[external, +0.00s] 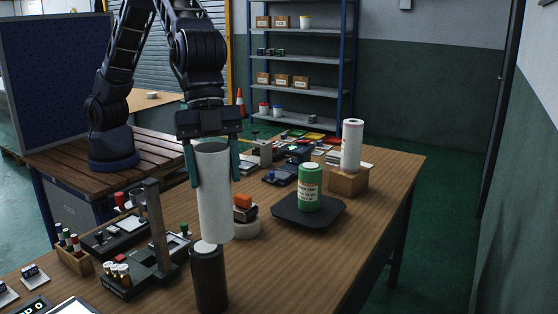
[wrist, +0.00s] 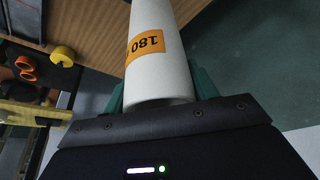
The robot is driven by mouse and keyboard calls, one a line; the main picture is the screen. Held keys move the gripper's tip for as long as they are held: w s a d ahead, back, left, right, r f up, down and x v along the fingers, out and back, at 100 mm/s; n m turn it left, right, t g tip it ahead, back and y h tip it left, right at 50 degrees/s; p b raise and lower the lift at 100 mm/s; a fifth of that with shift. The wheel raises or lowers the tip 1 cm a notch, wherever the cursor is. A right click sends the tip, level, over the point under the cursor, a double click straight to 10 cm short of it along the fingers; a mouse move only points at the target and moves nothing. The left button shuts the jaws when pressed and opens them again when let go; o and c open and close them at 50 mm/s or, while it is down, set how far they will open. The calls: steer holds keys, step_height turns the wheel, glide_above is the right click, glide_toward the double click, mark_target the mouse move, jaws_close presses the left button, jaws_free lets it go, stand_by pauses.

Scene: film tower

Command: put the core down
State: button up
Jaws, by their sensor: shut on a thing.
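The core (external: 215,207) is a long white cylinder, upright or nearly so. My gripper (external: 213,178) has its two green fingers on either side of the core's upper part and is shut on it. In the wrist view the core (wrist: 160,75) runs away from the gripper and carries an orange label reading 180. In the external view the core's lower end is just above a black cylinder with a pale top (external: 208,280). I cannot tell whether they touch.
A green can (external: 308,188) stands on a dark square plate (external: 288,215) to the right. A white roll (external: 351,147) stands on a wooden block (external: 348,182) behind it. A dark stand with an upright post (external: 157,225) is close on the left. The bench's right front (external: 330,265) is clear.

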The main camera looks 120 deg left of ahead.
steer(key=w+a+n+y, duration=0.1)
steer(key=w+a, duration=0.3)
steer(key=a, duration=0.8)
steer(key=w+a+n, duration=0.2)
steer(key=w+a, duration=0.2)
steer(key=a, duration=0.8)
steer(key=w+a+n+y, duration=0.1)
steer(key=w+a, duration=0.4)
steer(key=a, duration=0.7)
step_height(320, 180, down, 20)
steer(key=shift+s+t, duration=0.25)
steer(key=shift+t, duration=0.15)
steer(key=shift+a, duration=0.1)
steer(key=o, duration=1.4)
steer(key=shift+f, duration=0.1)
